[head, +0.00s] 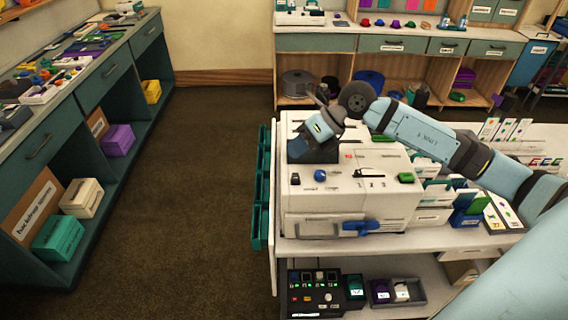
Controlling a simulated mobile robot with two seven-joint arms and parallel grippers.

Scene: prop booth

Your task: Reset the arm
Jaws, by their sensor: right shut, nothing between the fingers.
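My right arm comes in from the right and bends down over a white machine (350,205) on the bench. My right gripper (312,154) is the dark end below the light-blue wrist, over the machine's upper left part. It is shut with nothing in it. The fingertips are hard to make out, and I cannot tell whether they touch the machine. The machine's top carries a blue knob (320,175), a green button (406,177) and a slider. A blue handle (361,226) is on its front. My left gripper is out of view.
A green rack (262,190) hangs at the bench's left edge. Card holders (468,208) stand right of the machine, under my arm. A dark button panel (322,291) is on the shelf below. The floor (190,190) left of the bench is clear, up to a cluttered counter (100,60).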

